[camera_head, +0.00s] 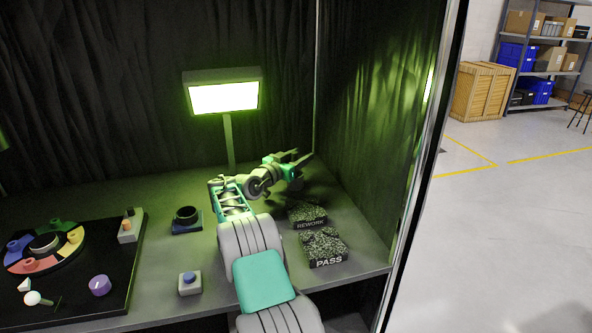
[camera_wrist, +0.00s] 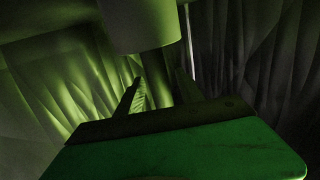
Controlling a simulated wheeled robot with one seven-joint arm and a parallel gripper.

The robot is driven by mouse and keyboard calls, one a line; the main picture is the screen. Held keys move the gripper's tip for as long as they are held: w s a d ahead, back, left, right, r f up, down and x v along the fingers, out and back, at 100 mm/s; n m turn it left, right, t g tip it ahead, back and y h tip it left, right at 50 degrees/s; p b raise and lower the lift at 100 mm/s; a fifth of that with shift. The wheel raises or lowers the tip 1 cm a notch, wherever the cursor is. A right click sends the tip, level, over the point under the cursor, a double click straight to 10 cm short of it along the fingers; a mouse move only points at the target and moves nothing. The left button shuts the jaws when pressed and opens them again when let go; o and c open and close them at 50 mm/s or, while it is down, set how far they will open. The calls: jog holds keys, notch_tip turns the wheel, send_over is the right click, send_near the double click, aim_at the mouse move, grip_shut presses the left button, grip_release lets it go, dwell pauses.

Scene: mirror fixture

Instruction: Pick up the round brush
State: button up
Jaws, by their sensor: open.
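I cannot tell for sure which thing is the round brush. A small white round-headed thing with a thin dark stem (camera_head: 33,298) lies at the front left of the black board and may be it. My gripper (camera_head: 303,160) is at the back right of the table, right of the lamp post and far from that thing. No brush shows in the wrist view.
The black board (camera_head: 130,245) bears a coloured ring, a purple round piece (camera_head: 100,286) and a small block. A dark round piece on a blue base (camera_head: 187,220), a button box (camera_head: 190,284), and REWORK (camera_head: 307,214) and PASS (camera_head: 323,247) bins stand right. A lit lamp (camera_head: 223,97) stands behind.

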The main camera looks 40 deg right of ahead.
jog(key=shift+d, duration=0.25)
jog(key=shift+a, duration=0.1)
jog(key=shift+c, duration=0.2)
grip_shut()
